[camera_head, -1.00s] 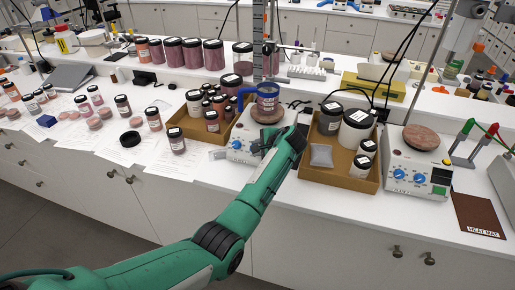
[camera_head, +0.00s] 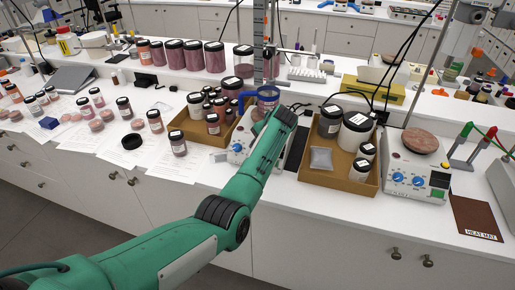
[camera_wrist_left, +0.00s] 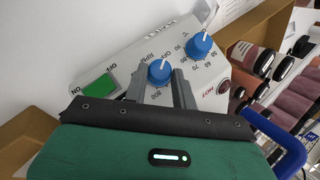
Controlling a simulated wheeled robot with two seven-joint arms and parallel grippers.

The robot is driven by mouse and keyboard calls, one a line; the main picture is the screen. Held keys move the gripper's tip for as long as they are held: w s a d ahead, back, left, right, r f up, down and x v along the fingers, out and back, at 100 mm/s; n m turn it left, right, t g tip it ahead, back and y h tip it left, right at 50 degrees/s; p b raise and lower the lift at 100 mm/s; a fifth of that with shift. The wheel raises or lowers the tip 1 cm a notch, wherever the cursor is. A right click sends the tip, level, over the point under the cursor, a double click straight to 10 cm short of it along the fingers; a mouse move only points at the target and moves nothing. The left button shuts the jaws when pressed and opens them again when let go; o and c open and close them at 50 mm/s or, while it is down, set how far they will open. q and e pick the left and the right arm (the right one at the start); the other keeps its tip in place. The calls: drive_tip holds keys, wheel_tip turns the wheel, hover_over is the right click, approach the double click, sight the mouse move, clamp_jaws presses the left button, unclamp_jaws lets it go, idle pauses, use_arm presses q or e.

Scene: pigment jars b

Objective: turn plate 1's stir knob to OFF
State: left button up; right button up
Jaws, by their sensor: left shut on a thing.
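The left hotplate (camera_head: 236,158) is white and mostly hidden by my arm in the head view. The stir knob's white pointer points up and slightly right in the picture. My left gripper (camera_wrist_left: 161,84) has its grey fingers on both sides of the stir knob and is shut on it. My right gripper is not in view.
A cardboard tray of jars (camera_head: 335,180) stands right of this hotplate, and another tray (camera_head: 190,128) stands left. A second hotplate (camera_head: 398,165) stands farther right. The blue handle (camera_wrist_left: 278,135) is close to my gripper's right side. A brown heat mat (camera_head: 474,213) lies at the right.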

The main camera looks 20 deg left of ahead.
use_arm(q)
drive_tip(key=shift+s+f, duration=0.1)
drive_tip(key=shift+f, duration=0.05)
drive_tip(key=o, duration=1)
drive_tip(key=b+v, duration=0.3)
drive_tip(key=v, duration=1.1)
